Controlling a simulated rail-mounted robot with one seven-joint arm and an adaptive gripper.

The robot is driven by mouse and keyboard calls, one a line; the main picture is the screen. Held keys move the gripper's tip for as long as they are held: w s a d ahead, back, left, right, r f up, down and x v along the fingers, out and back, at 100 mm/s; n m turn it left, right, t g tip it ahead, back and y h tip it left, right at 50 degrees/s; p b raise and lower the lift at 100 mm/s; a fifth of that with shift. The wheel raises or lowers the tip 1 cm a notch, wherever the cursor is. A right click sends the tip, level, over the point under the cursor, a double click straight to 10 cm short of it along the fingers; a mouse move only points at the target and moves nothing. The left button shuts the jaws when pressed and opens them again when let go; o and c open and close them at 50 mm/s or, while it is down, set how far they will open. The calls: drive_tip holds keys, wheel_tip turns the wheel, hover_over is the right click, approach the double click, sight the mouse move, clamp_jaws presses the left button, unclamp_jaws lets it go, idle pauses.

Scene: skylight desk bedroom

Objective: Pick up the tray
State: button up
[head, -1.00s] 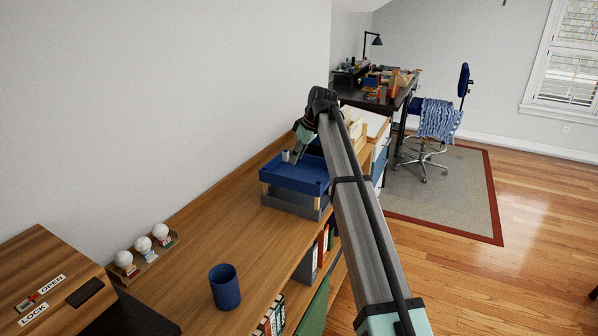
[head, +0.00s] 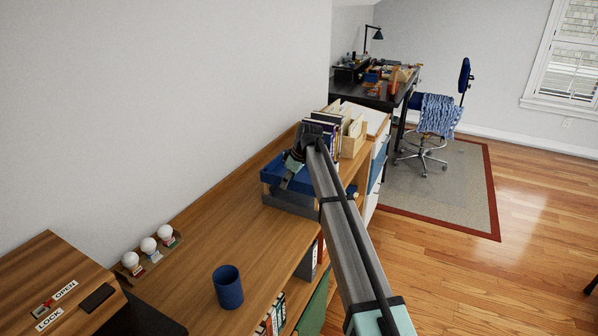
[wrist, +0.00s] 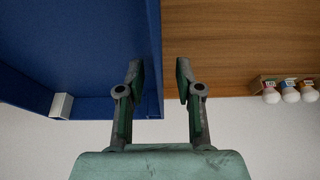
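The blue tray (head: 273,172) sits on top of a grey lower tray (head: 290,201) on the wooden shelf unit, partly hidden by my arm in the head view. In the wrist view the blue tray (wrist: 75,45) fills the upper left, with a small pale grey block (wrist: 61,105) at its edge. My gripper (wrist: 158,72) is open, with one finger over the tray's inside and the other outside over the wood. The tray's side wall runs between the fingers, nearer the left one. In the head view my gripper (head: 285,186) is at the tray's near side.
Books (head: 320,130) and a wooden organizer (head: 353,138) stand just behind the tray. A blue cup (head: 227,287) and a rack of white bulbs (head: 148,246) stand on the near part of the wooden top (head: 205,235). A wall borders it on the left. The wood between cup and tray is clear.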

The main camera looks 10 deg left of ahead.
drive_tip(key=shift+a+f, duration=0.1)
drive_tip(key=shift+f, duration=0.15)
clamp_jaws()
drive_tip(key=shift+r, duration=0.2)
